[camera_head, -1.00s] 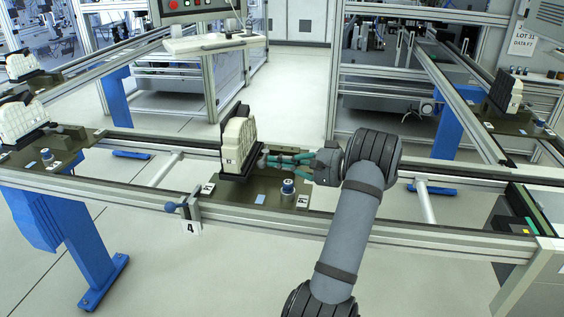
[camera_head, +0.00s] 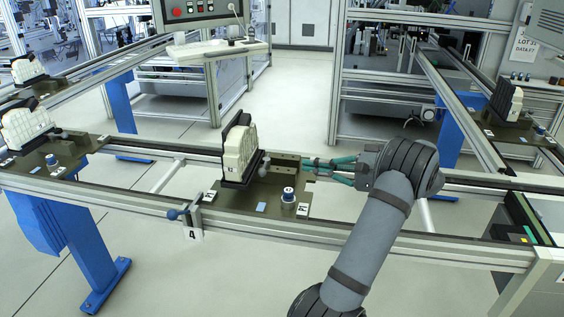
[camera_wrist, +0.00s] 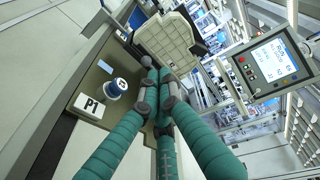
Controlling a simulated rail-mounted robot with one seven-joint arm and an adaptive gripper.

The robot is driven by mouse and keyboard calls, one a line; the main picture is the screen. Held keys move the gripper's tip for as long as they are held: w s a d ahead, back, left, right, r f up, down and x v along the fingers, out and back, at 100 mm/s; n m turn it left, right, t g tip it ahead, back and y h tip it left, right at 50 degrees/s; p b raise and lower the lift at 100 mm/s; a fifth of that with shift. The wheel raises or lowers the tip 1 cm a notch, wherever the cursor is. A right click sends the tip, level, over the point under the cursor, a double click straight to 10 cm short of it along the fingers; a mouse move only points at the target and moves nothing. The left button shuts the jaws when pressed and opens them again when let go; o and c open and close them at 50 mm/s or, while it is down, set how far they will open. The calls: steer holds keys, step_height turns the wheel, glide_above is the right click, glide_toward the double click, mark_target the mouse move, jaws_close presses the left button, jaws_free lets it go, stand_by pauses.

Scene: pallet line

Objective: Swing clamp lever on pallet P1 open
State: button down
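Pallet P1 (camera_head: 238,201) is a dark olive plate on the near rail line, with a P1 label also in the wrist view (camera_wrist: 88,106). It carries an upright cream block part (camera_head: 240,150) against a dark backing. The clamp lever's grey ball knob (camera_head: 265,158) shows right of the part, and in the wrist view (camera_wrist: 147,61) just beyond my fingertips. My gripper (camera_head: 304,166) has teal fingers and points left at the clamp from the right, with its tips apart from the knob. The fingertips (camera_wrist: 160,88) lie close together; their opening is unclear, and they partly hide the clamp.
A blue-and-white round post (camera_head: 288,195) stands at the pallet's front right. A blue-knobbed stop (camera_head: 176,213) sits on the front rail above label 4. Other loaded pallets (camera_head: 35,157) stand at left. A control panel (camera_wrist: 267,62) is beyond the rail.

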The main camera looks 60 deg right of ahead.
step_height(320, 180, down, 3)
steer(key=s+d+m, duration=0.2)
steer(key=s+m, duration=0.1)
steer(key=m, duration=0.4)
steer(key=m+y+p, duration=0.1)
steer(key=m+p, duration=0.3)
steer(key=m, duration=0.7)
glide_toward(261, 175)
steer(key=shift+g, duration=0.4)
steer(key=w, duration=0.4)
steer(key=shift+w+a+r, duration=0.1)
steer(key=shift+w+a, duration=0.05)
steer(key=shift+a, duration=0.2)
steer(key=shift+x, duration=0.8)
steer(key=shift+w+a+f+b, duration=0.3)
steer(key=shift+w+a+b, duration=0.1)
steer(key=shift+w, duration=0.25)
steer(key=shift+a+r, duration=0.1)
